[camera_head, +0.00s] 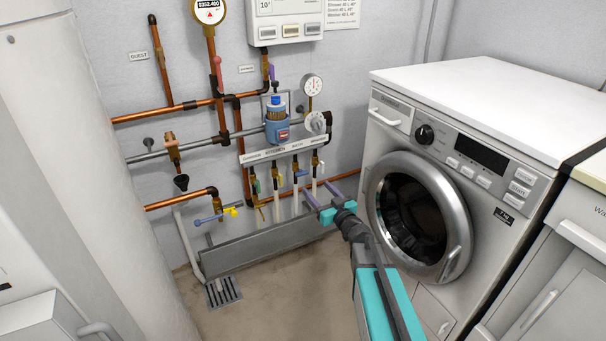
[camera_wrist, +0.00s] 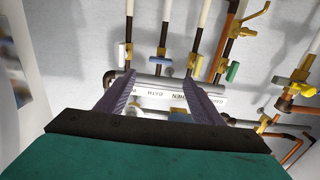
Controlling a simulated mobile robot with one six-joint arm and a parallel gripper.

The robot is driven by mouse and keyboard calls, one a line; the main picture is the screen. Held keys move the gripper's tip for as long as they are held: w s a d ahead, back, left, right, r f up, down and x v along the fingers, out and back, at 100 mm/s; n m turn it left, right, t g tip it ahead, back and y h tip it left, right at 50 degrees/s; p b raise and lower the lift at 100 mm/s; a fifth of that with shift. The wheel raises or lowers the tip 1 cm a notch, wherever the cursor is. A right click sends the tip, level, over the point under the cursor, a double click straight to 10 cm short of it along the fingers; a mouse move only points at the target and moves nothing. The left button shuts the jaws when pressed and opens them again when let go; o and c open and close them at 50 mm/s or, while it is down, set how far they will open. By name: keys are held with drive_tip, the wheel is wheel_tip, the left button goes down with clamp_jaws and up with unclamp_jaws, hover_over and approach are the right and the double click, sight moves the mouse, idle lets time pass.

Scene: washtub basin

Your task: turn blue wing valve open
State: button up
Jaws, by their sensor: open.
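The blue wing valve (camera_head: 301,173) sits on the third pipe from the left below the labelled manifold strip (camera_head: 283,150). The blue wing also shows in the wrist view (camera_wrist: 161,53), just beyond the fingertips and between their lines. I see no contact with the wing.
A grey trough (camera_head: 262,243) lies below. A washing machine (camera_head: 450,150) stands close on the right. A separate blue lever (camera_head: 208,219) is at lower left.

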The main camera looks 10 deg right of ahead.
sight(302, 172)
drive_tip(key=shift+b+x, duration=2.1)
drive_tip(key=shift+x, duration=4.45)
drive_tip(key=c, duration=0.8)
drive_tip(key=shift+d, duration=0.3)
drive_tip(key=shift+c, duration=1.2)
drive_tip(key=shift+a, duration=0.3)
